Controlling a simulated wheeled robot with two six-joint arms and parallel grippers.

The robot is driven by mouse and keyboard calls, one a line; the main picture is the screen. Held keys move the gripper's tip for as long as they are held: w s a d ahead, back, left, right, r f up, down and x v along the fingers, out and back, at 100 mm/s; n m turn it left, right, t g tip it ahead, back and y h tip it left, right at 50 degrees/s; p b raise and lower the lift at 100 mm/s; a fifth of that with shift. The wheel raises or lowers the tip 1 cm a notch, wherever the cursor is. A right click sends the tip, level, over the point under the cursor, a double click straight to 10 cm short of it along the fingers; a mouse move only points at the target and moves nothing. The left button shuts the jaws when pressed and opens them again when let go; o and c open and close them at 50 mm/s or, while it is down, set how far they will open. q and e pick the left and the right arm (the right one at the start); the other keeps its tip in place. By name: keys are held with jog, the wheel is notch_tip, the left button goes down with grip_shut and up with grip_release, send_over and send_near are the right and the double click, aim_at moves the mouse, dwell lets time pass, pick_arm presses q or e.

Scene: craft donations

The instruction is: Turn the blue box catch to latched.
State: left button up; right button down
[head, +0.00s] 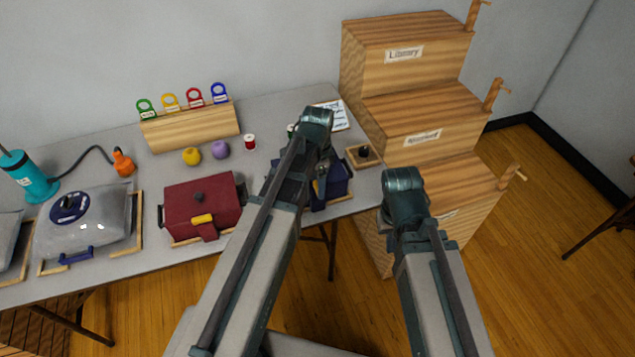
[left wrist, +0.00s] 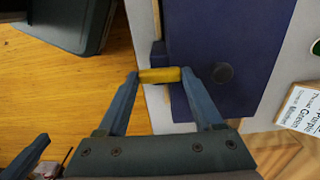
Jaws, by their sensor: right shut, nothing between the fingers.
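The blue box (head: 338,190) sits at the table's front right, partly hidden behind my left arm. Its dark blue lid with a dark round knob fills much of the left wrist view (left wrist: 215,35). The yellow catch (left wrist: 160,75) is at the box's edge. My left gripper (left wrist: 160,73) has one finger at each end of the yellow catch, and the catch fills the gap between them. In the head view my left gripper (head: 322,185) hangs over the box, its fingertips hidden. My right gripper (head: 405,195) is right of the table, shut and empty, its fingers mostly hidden.
A maroon box (head: 185,200) with a yellow catch stands left of the blue box. A small wooden block with a black knob (head: 363,154) is close by on its right. Stepped wooden bins (head: 405,100) stand at the table's right. A printed card (left wrist: 300,108) lies behind.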

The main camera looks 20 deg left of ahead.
pick_arm(q)
jog(key=o, duration=0.4)
notch_tip(320, 180, up, 14)
jog(key=p, duration=1.4)
jog(key=shift+f, duration=0.1)
jog(key=s+d+n+y, duration=0.1)
jog(key=s+d+n, duration=0.6)
jog(key=s+d, duration=0.3)
jog(key=s, duration=0.4)
jog(key=shift+d+f+n+b, duration=0.15)
jog(key=shift+d+n+b, duration=0.05)
jog(key=shift+n+b, duration=0.1)
